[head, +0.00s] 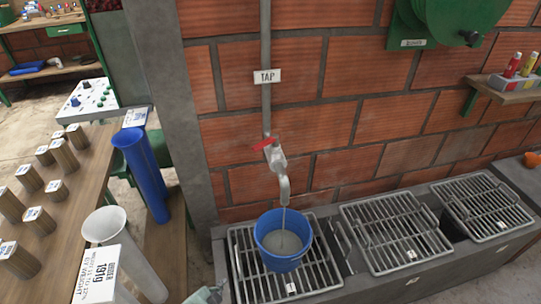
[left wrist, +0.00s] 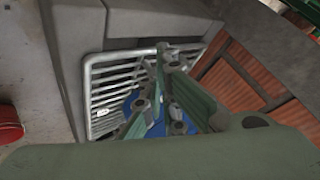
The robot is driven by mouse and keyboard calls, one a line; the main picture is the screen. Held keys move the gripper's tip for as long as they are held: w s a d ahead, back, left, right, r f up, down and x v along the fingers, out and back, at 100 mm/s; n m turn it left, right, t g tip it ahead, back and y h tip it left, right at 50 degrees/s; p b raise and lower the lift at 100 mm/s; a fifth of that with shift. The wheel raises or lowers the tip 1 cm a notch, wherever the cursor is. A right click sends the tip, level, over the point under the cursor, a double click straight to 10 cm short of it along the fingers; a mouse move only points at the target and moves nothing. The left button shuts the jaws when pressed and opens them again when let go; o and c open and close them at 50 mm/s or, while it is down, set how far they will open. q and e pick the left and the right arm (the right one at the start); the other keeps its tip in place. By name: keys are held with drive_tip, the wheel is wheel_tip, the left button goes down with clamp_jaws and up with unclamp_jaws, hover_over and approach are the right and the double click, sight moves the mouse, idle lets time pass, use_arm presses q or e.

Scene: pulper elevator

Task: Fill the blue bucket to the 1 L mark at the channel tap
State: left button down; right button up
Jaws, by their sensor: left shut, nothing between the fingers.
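The blue bucket (head: 282,264) stands upright on the left metal grate (head: 322,277), under the channel tap (head: 284,187). A thin stream falls from the spout into it, and greyish water shows inside. I cannot make out a 1 L mark. The tap's red lever (head: 263,143) sits on the pipe below the TAP sign (head: 267,76). My left gripper (head: 207,295) barely shows at the bottom edge, left of the bucket and apart from it. In the left wrist view its fingers (left wrist: 163,95) are shut and empty, hiding most of the blue bucket (left wrist: 157,130). My right gripper is not in view.
Two more grates (head: 395,235) lie along the channel to the right. A wooden bench (head: 62,225) with wooden cylinders stands at left, near a blue tube (head: 143,175) and a white tube (head: 125,248). A brick wall rises behind the tap.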

sight(266, 143)
use_arm(q)
drive_tip(key=w+d+r+m+t+h+p, duration=0.1)
drive_tip(key=w+d+r+m+t, duration=0.15)
drive_tip(key=w+r, duration=0.45)
drive_tip(key=w+d+r+m+t+h, duration=0.15)
drive_tip(key=d+r+m, duration=0.25)
drive_tip(key=r, duration=0.7)
drive_tip(key=w+d+r+m+t+h+p, duration=0.1)
drive_tip(key=d+r+m+h, duration=0.25)
drive_tip(key=r, duration=0.55)
drive_tip(key=d+r+m+t+h, duration=0.15)
drive_tip(key=d+r+m, duration=0.25)
drive_tip(key=r, duration=0.6)
drive_tip(key=shift+g+h, duration=0.25)
drive_tip(key=w+p, duration=0.1)
drive_tip(key=w, duration=0.2)
drive_tip(key=w+d+p, duration=0.1)
drive_tip(key=w, duration=0.3)
drive_tip(key=w+d+p, duration=0.1)
drive_tip(key=w, duration=0.3)
drive_tip(key=shift+w+d+f, duration=0.2)
drive_tip(key=shift+w+f, duration=0.05)
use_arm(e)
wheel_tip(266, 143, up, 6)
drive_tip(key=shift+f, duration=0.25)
use_arm(q)
drive_tip(key=shift+a, duration=0.1)
